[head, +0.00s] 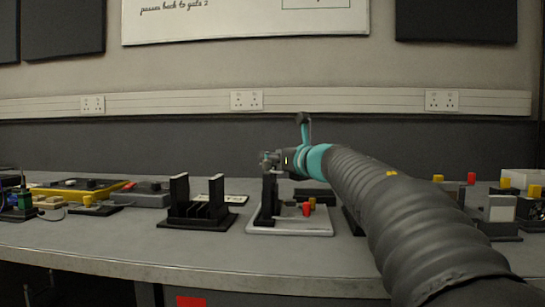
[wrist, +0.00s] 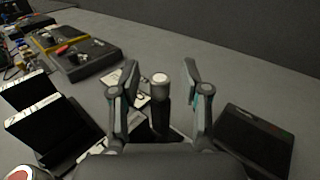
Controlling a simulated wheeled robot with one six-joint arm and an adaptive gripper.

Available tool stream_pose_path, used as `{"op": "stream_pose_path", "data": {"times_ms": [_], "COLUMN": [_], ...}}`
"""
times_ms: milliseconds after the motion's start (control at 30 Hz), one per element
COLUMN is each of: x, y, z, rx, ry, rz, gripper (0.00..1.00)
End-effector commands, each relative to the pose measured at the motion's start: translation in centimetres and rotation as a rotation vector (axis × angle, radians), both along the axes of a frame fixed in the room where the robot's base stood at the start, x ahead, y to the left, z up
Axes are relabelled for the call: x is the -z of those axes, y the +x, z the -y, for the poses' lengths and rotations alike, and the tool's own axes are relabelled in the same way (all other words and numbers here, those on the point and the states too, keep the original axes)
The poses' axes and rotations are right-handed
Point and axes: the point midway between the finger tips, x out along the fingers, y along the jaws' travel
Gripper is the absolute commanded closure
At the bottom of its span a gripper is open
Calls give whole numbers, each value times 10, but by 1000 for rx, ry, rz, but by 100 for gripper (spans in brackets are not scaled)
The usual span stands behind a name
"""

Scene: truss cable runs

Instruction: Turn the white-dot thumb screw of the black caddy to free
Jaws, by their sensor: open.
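In the wrist view a dark upright post with a white round top (wrist: 160,79), which looks like the white-dot thumb screw, stands between the fingers of my gripper (wrist: 159,92). The fingers are apart, with a visible gap on both sides of the post. Below it the dark body, apparently the black caddy, is mostly hidden by my gripper. In the head view my gripper (head: 271,161) is above a black upright (head: 268,200) on a pale grey board (head: 290,230). The white dot cannot be made out there.
A black rack with two uprights (head: 217,190) stands left of the board. In the wrist view a black block (wrist: 255,140) lies right of my gripper. A yellow-edged tray (head: 80,189) is farther left.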

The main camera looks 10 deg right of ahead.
Motion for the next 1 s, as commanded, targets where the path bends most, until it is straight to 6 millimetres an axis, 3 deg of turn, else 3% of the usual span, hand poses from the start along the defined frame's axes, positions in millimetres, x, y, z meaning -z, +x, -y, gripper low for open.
{"op": "stream_pose_path", "data": {"times_ms": [600, 1000], "x": [0, 0], "y": [-94, -106], "z": [42, 46], "rx": [3, 1], "ry": [-1, 0], "rz": [0, 0], "gripper": [54, 54]}}
